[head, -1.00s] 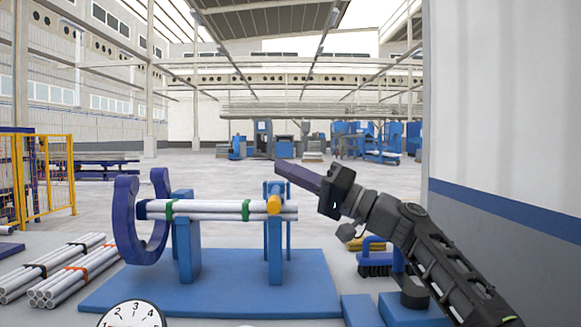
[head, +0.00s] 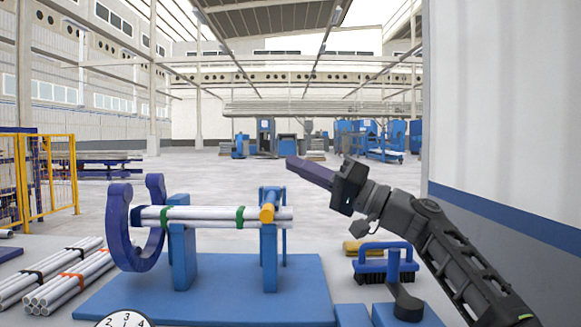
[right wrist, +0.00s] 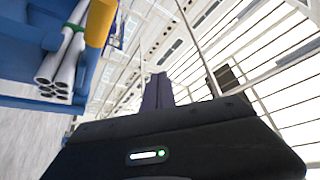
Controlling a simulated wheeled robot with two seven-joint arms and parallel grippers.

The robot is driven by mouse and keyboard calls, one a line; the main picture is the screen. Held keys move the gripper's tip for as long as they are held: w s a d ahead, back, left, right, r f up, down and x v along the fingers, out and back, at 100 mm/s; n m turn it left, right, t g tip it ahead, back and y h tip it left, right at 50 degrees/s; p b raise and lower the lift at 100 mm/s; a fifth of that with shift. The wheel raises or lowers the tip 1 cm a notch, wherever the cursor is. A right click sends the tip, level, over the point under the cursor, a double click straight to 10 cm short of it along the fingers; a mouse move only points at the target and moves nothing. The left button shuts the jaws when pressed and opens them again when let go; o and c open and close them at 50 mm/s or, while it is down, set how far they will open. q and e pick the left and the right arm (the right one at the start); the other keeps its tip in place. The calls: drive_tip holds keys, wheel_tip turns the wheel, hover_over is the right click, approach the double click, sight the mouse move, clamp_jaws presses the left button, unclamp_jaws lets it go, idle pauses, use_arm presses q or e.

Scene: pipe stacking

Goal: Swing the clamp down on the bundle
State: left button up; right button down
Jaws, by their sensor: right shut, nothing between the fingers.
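A bundle of white pipes (head: 200,214) with green straps lies level across two blue posts of a stand (head: 182,255) in the head view. The clamp's yellow bar (head: 267,213) lies across the top of the bundle at the right post; it also shows in the right wrist view (right wrist: 100,22), near the pipe ends (right wrist: 62,70). My right gripper (head: 290,163) is shut and empty, its purple fingers pointing left, above and right of the clamp and apart from it. In the right wrist view its fingers (right wrist: 158,90) are together. My left gripper is out of view.
A purple U-shaped piece (head: 122,228) stands at the bundle's left end. Strapped pipe bundles (head: 65,280) lie on the floor at left. A blue-handled brush (head: 383,265) and a yellow item (head: 362,247) are at right. A dial (head: 125,319) shows at the bottom. A wall (head: 505,130) rises at right.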

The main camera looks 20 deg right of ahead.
drive_tip(key=s+d+f, duration=0.1)
drive_tip(key=d+f, duration=0.2)
drive_tip(key=d, duration=0.2)
drive_tip(key=shift+s+d+f+b, duration=0.3)
drive_tip(key=shift+d+f+b, duration=0.05)
drive_tip(key=shift+b, duration=0.1)
